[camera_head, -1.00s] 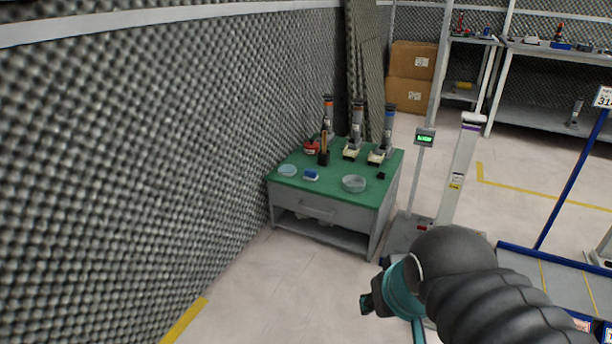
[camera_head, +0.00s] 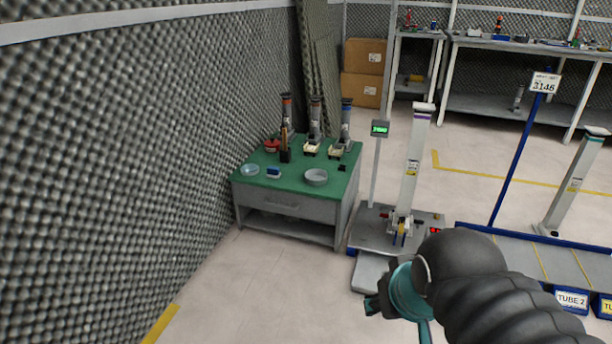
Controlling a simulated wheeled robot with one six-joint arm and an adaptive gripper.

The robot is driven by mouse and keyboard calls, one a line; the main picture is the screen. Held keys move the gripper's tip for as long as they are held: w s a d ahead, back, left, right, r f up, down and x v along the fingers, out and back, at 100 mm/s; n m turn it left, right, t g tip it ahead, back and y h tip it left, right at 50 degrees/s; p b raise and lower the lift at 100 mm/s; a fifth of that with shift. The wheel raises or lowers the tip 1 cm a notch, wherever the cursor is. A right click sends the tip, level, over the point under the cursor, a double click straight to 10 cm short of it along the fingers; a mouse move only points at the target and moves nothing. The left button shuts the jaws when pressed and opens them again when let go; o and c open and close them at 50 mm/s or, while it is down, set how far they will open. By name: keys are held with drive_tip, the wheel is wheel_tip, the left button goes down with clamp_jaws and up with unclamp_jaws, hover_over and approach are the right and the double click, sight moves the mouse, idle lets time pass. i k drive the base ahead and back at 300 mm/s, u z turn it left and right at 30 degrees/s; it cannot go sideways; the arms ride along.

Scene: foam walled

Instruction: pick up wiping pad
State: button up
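A small blue-and-white block (camera_head: 273,173), which looks like the wiping pad, lies on the green top of a grey table (camera_head: 240,182), near its front edge. It is too small to be sure of. My gripper (camera_head: 371,304) is at the lower right, well in front of the table and apart from it. Its dark fingers are small and partly hidden by my arm, so I cannot tell whether it is open or shut. Nothing shows held in it.
A clear dish (camera_head: 250,170) and a round bowl (camera_head: 316,177) flank the block. Several microscope-like devices (camera_head: 316,125) stand behind. A scale (camera_head: 380,232) with a post stands right of the table. A foam wall (camera_head: 110,150) runs along the left. The floor before the table is clear.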

sight(273, 171)
drive_tip(key=z, duration=0.3)
drive_tip(key=k, duration=0.35)
drive_tip(key=u, duration=0.6)
drive_tip(key=i, duration=0.75)
drive_tip(key=u, duration=0.85)
drive_tip(key=i, duration=0.8)
drive_tip(key=z, duration=0.5)
drive_tip(key=i, duration=0.8)
drive_tip(key=z, duration=0.95)
drive_tip(key=i, duration=0.35)
drive_tip(key=z, duration=0.4)
